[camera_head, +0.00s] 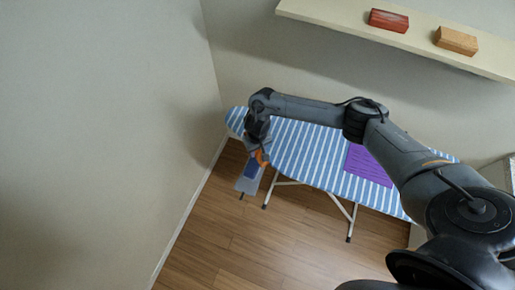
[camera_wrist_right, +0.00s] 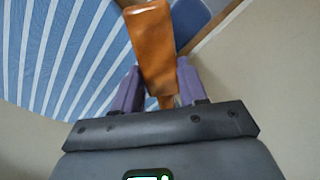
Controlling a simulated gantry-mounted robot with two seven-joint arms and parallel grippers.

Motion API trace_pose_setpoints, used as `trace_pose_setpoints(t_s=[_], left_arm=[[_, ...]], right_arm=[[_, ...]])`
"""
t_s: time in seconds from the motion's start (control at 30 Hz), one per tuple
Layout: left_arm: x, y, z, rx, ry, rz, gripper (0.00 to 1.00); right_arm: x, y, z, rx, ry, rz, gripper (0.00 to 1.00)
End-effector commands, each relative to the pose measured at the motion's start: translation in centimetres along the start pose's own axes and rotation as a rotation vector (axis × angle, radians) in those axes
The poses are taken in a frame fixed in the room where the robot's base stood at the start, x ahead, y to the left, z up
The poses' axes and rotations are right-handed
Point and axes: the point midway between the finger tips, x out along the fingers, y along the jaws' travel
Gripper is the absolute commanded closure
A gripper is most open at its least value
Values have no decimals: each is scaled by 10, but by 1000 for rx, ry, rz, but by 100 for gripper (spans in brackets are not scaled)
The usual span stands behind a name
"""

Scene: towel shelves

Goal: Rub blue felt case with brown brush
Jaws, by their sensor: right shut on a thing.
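My right gripper (camera_head: 259,148) is shut on the brown brush, at the left end of the ironing board. The brush (camera_wrist_right: 155,48) is an orange-brown block between the fingers in the right wrist view, and its orange part (camera_head: 262,158) shows in the head view. The blue felt case (camera_head: 250,169) appears as a dark blue patch on a grey rest (camera_head: 246,187) off the board's left end. It also shows beyond the brush in the right wrist view (camera_wrist_right: 188,17). The brush is close to the case; I cannot tell whether they touch. My left gripper is not in view.
The striped ironing board (camera_head: 300,148) carries a folded purple cloth (camera_head: 366,166) to the right. A wall shelf (camera_head: 345,30) above holds a red block (camera_head: 389,20) and a tan block (camera_head: 456,40). Walls stand behind and left. The wooden floor in front is clear.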

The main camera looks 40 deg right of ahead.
Motion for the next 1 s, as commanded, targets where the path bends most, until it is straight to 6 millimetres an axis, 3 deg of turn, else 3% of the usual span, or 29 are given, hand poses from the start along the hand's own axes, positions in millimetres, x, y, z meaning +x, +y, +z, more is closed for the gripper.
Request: trace_pose_setpoints(t_s=[0.4,0.8,1.0], left_arm=[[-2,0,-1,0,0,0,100],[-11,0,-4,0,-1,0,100],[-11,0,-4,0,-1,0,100]], right_arm=[[-3,0,0,0,0,-1,87],[-29,-1,-1,-1,1,-2,87],[-32,0,0,0,1,-1,87]])
